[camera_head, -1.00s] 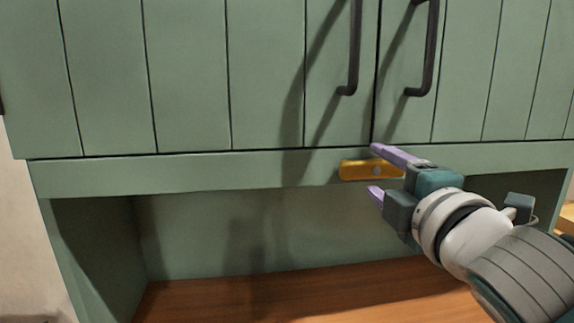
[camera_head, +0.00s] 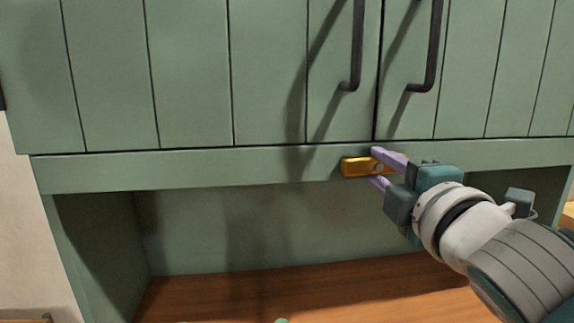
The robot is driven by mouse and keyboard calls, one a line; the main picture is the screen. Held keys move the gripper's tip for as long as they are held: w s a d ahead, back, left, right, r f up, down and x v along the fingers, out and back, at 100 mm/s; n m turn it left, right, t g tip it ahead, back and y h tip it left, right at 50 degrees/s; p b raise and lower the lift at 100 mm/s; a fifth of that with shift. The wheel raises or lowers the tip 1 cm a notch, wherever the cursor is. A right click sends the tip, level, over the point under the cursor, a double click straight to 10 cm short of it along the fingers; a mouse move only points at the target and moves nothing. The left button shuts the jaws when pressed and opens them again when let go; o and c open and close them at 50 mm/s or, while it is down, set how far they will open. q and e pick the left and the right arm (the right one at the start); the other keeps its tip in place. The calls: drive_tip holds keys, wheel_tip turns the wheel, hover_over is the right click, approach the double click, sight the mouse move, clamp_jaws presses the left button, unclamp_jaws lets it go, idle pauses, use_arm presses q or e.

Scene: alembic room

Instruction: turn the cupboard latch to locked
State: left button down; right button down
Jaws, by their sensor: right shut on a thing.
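The cupboard latch (camera_head: 353,167) is a short golden-yellow bar. It lies horizontally on the green rail just below the two cupboard doors, with a round pivot near its right part. My right gripper (camera_head: 377,167) comes in from the right and is shut on the latch, one lilac finger above it and one below. The fingers and the gripper body hide the right end of the latch. My left gripper is not in view.
Two green plank doors (camera_head: 190,75) stand closed above, with dark vertical handles (camera_head: 355,45) and (camera_head: 434,45) over the latch. Below the rail is an open recess with a wooden counter (camera_head: 200,293). The space left of the latch is free.

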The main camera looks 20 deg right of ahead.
drive_tip(key=shift+m, duration=0.3)
drive_tip(key=m, duration=0.3)
drive_tip(key=shift+m+p, duration=0.3)
drive_tip(key=shift+p, duration=0.1)
drive_tip(key=m+p, duration=0.1)
drive_tip(key=m, duration=0.3)
drive_tip(key=shift+m, duration=0.3)
drive_tip(key=m+p, duration=0.2)
drive_tip(key=m, duration=0.4)
drive_tip(key=shift+m+p, duration=0.4)
drive_tip(key=shift+m, duration=1.2)
drive_tip(key=c, duration=0.6)
unclamp_jaws()
drive_tip(key=shift+o, duration=0.2)
